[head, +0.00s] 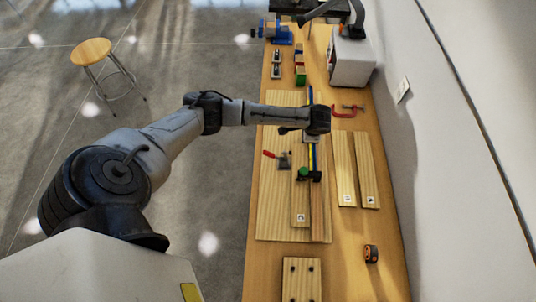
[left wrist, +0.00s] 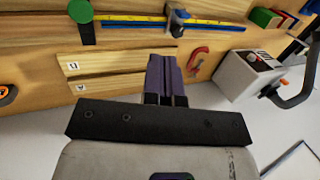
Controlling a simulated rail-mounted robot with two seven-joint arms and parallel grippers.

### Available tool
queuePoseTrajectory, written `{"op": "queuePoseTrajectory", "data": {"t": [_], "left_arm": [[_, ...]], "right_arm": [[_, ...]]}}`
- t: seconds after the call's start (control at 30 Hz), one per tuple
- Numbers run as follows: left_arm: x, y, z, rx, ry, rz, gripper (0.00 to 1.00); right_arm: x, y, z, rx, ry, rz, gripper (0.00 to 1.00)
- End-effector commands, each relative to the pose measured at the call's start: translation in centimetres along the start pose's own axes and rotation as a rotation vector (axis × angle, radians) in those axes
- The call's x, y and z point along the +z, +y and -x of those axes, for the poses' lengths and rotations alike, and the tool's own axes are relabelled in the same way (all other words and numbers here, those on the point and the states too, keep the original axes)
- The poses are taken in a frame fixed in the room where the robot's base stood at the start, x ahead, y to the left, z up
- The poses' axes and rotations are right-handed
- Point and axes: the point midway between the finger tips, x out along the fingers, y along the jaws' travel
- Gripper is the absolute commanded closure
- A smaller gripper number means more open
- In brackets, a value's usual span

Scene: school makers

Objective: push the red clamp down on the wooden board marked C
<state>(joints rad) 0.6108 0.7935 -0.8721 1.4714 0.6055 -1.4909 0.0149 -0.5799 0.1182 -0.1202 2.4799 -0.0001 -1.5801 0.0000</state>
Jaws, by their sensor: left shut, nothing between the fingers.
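A toggle clamp with a red handle (head: 269,154) and a grey metal base (head: 284,161) stands on the large pale board, left of a narrow labelled board (head: 300,205). Its handle sticks out to the left. I cannot read the labels surely enough to tell which board is C. My left gripper (head: 317,124) is above the boards, right of and beyond the toggle clamp, apart from it. In the left wrist view its dark fingers (left wrist: 166,62) are together and empty. The toggle clamp is not seen in that view. My right gripper is not in view.
A red C-clamp (head: 346,111) lies at the right; it also shows in the left wrist view (left wrist: 197,60). Two labelled boards (head: 355,165) lie near the wall. A green-knobbed bar clamp (head: 308,175), an orange-black tape measure (head: 370,253) and a white machine (head: 350,58) are on the bench.

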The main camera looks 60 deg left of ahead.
Motion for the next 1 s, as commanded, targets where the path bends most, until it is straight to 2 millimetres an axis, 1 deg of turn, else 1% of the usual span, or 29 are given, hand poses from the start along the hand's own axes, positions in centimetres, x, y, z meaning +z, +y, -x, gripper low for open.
{"op": "queuePoseTrajectory", "data": {"t": [0.03,0.1,0.2,0.3,0.4,0.47,0.53,0.7,1.0], "left_arm": [[1.6,-0.5,-1.9,0.025,-0.056,0.023,1.0],[3.8,-0.7,-4.1,0.067,-0.123,0.056,1.0],[6.7,-0.8,-7.0,0.132,-0.208,0.115,1.0],[9.2,-0.5,-9.4,0.205,-0.278,0.191,1.0],[11.1,-0.3,-11.2,0.28,-0.322,0.284,1.0],[11.6,-0.3,-11.7,0.322,-0.329,0.338,1.0],[11.8,-0.1,-12.0,0.363,-0.325,0.385,1.0],[10.9,0.8,-11.8,0.427,-0.292,0.435,1.0],[10.6,0.8,-11.8,0.426,-0.277,0.454,1.0]], "right_arm": [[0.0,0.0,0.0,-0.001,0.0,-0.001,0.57],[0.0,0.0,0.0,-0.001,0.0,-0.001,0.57],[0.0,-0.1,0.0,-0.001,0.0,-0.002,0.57],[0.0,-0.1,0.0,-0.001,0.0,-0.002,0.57],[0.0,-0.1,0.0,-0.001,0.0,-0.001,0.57],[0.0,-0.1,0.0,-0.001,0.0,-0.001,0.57],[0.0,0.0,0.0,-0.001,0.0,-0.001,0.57],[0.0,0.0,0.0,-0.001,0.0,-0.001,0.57],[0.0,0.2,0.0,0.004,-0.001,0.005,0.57]]}}
